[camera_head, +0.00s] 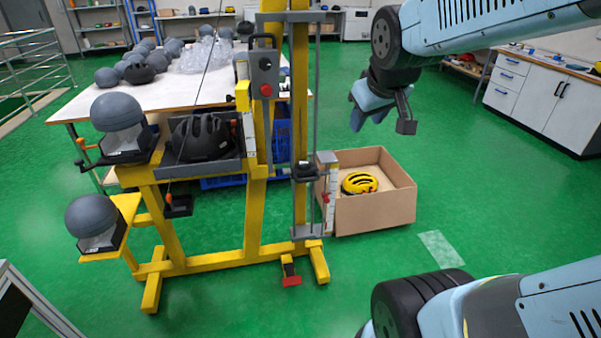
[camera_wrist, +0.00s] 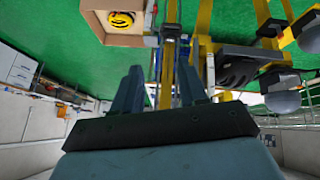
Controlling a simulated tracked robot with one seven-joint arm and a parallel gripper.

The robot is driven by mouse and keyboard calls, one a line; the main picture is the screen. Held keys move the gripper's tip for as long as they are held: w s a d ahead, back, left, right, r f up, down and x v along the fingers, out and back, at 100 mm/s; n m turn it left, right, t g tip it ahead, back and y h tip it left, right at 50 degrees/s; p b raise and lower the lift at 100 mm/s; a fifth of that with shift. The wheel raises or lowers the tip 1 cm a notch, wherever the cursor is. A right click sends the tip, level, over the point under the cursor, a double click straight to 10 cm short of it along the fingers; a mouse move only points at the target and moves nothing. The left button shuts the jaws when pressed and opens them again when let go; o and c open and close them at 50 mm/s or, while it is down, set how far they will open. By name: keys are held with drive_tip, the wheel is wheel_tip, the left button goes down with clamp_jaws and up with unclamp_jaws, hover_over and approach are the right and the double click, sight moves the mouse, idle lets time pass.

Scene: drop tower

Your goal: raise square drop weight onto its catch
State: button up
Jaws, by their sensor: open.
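The yellow drop tower (camera_head: 252,215) stands left of centre in the head view, with grey upright guide rods on its right side. A dark block (camera_head: 305,172) sits low on these rods, above a grey base plate (camera_head: 306,232); it looks like the drop weight, but its square shape is hard to make out. I cannot pick out the catch. My gripper (camera_head: 362,115) is open and empty, in the air right of the tower and above the block's height. In the wrist view my gripper's fingers (camera_wrist: 160,72) are apart, with the tower beyond them.
A cardboard box (camera_head: 375,213) with a yellow helmet (camera_head: 360,183) stands right of the tower. A control box (camera_head: 264,73) with a red button hangs on the tower. Grey headforms (camera_head: 117,112) and a dark helmet (camera_head: 203,137) sit left.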

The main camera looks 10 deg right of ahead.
sight(308, 181)
drive_tip(key=w+d+f+n+t, duration=0.1)
drive_tip(key=w+d+f+n, duration=0.15)
drive_tip(key=w+f, duration=0.4)
drive_tip(key=w+d+f+n+t, duration=0.15)
drive_tip(key=w+f+n, duration=0.25)
drive_tip(key=w, duration=0.6)
drive_tip(key=w+d+f+n+t, duration=0.1)
drive_tip(key=w+f+n, duration=0.3)
drive_tip(key=w+f, duration=0.3)
drive_tip(key=w+a+f+n+t+y, duration=0.15)
drive_tip(key=f+n+y, duration=0.25)
drive_tip(key=f, duration=0.8)
drive_tip(key=w+f+n+t+y, duration=0.25)
drive_tip(key=f+n, duration=0.25)
drive_tip(key=f, duration=0.8)
drive_tip(key=shift+y, duration=0.25)
drive_tip(key=x, duration=1.3)
drive_tip(key=shift+a+r, duration=0.15)
drive_tip(key=shift+r, duration=0.1)
clamp_jaws()
drive_tip(key=shift+s, duration=0.1)
